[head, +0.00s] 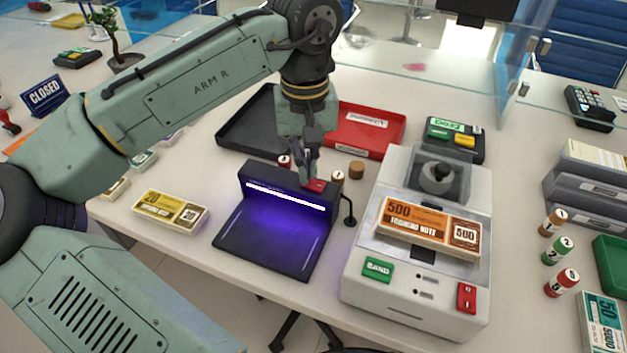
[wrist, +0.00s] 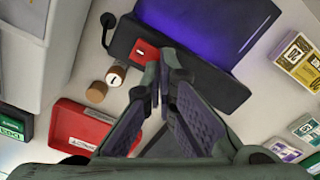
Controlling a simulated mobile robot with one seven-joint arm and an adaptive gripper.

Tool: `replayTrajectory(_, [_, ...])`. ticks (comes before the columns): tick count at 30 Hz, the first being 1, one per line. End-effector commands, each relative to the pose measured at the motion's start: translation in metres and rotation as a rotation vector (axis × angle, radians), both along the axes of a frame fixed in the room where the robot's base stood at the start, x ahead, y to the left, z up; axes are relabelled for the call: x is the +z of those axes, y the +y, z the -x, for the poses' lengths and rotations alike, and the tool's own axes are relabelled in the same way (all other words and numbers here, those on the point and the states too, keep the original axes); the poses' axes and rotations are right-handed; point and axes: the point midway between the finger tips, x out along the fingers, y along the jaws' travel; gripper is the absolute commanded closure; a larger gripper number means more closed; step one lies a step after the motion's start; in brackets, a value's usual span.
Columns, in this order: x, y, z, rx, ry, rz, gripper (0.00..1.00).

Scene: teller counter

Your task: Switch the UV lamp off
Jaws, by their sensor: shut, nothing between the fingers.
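The UV lamp (head: 234,241) is a black unit with a flat base and a raised hood. Its tube (head: 285,195) glows white and purple, and the glow also shows in the wrist view (wrist: 205,25). A red switch (head: 315,185) sits on top of the hood near its right end; it also shows in the wrist view (wrist: 144,50). My gripper (head: 306,178) is shut and empty, pointing down just above the hood beside the switch. In the wrist view its fingertips (wrist: 165,65) appear close to the switch; I cannot tell whether they touch.
A banded-note machine (head: 365,285) stands close on the right, with a thin black stalk (head: 349,212) between. Small coin rolls (head: 357,170) stand behind the lamp, with a red tray (head: 385,135) and a black tray (head: 235,135). A note bundle (head: 168,212) lies left.

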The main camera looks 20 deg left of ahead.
Motion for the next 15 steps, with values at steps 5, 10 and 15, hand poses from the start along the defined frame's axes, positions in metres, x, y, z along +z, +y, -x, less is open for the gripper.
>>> replayTrajectory(5, [-0.0034, -0.0001, 0.0, 0.0, 0.0, 0.0, 1.0])
replayTrajectory(10, [-0.006, -0.0001, 0.0, 0.0, 0.001, 0.0, 1.0])
replayTrajectory(15, [-0.0085, -0.0002, 0.0001, 0.0, 0.0, 0.001, 1.0])
